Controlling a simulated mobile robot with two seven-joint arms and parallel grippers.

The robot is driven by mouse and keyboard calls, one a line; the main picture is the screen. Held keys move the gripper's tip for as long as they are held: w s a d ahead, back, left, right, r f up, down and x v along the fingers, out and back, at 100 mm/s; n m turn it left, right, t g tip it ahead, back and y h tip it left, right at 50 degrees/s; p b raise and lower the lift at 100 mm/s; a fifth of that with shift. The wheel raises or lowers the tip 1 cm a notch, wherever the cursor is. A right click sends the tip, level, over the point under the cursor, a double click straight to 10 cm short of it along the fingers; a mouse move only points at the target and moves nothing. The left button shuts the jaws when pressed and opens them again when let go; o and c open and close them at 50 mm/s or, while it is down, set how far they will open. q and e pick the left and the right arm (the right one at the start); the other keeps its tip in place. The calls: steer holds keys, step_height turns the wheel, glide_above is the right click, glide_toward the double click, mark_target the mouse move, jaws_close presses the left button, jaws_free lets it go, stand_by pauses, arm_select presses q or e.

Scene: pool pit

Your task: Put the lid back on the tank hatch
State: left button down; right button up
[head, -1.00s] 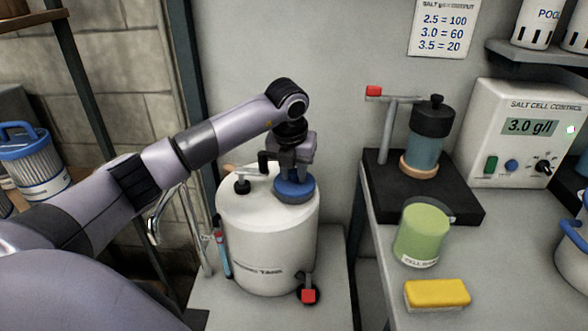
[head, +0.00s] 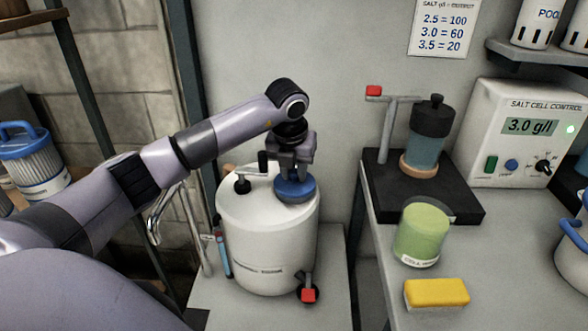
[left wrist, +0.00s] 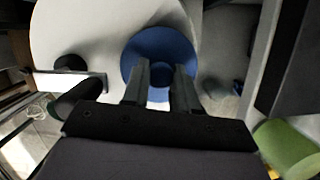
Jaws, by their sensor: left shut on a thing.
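The white tank (head: 265,240) stands on a low grey bench in the middle of the head view. The blue lid (head: 294,189) is at the right front part of the tank's top, over a grey round hatch collar. My left gripper (head: 294,172) points down at the lid and is shut on its raised middle. In the left wrist view the lid (left wrist: 160,50) lies between and beyond the two fingers (left wrist: 160,85). Whether the lid is fully seated on the hatch cannot be told. My right gripper is not in view.
A black knob and grey handle (head: 243,184) rise from the tank's top, left of the lid. A red-handled tap (head: 308,295) is at the tank's lower front. The right bench holds a green beaker (head: 422,235), a yellow sponge (head: 437,292) and a cell stand (head: 425,150).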

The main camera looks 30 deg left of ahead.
arm_select(q)
steer(key=shift+f, duration=0.15)
stand_by(0.7)
steer(key=shift+c, duration=1.6)
jaws_free()
steer(key=shift+r+p, duration=1.8)
steer(key=shift+r, duration=0.7)
steer(key=shift+r+p, duration=0.5)
steer(key=shift+r, duration=0.55)
jaws_close()
